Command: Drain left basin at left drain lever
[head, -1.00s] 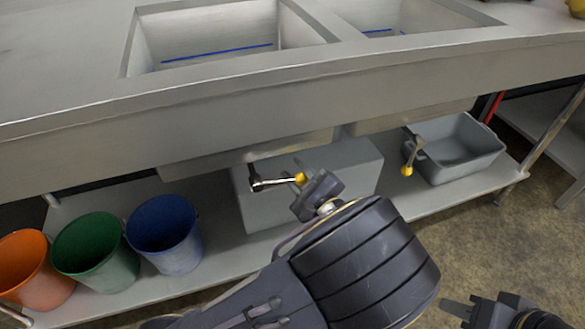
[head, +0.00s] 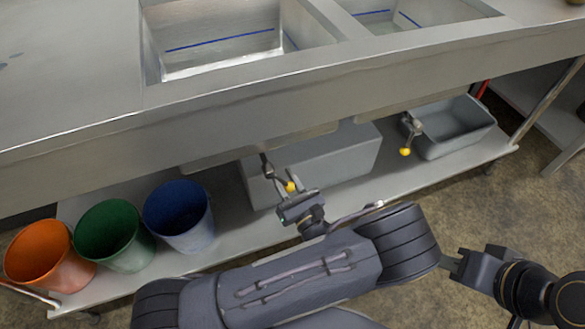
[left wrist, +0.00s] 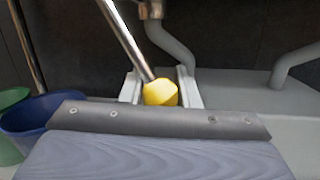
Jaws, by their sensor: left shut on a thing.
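The left basin (head: 215,60) is set in the steel counter and has a blue line on its inner wall. Below it, the left drain lever (head: 270,172) is a metal rod with a yellow knob (head: 291,187), pointing down and right toward me. My left gripper (head: 292,198) is shut on this lever at the knob. In the left wrist view the yellow knob (left wrist: 160,92) sits between the two pale fingers, with the rod rising up-left. My right gripper (head: 452,264) is empty at the lower right, away from the counter; its finger gap is unclear.
A second lever with a yellow knob (head: 405,152) hangs under the right basin (head: 415,25), by an open grey tub (head: 455,148). A grey box (head: 350,158) is behind the left lever. Orange (head: 45,262), green (head: 122,245) and blue (head: 190,225) buckets stand left on the lower shelf.

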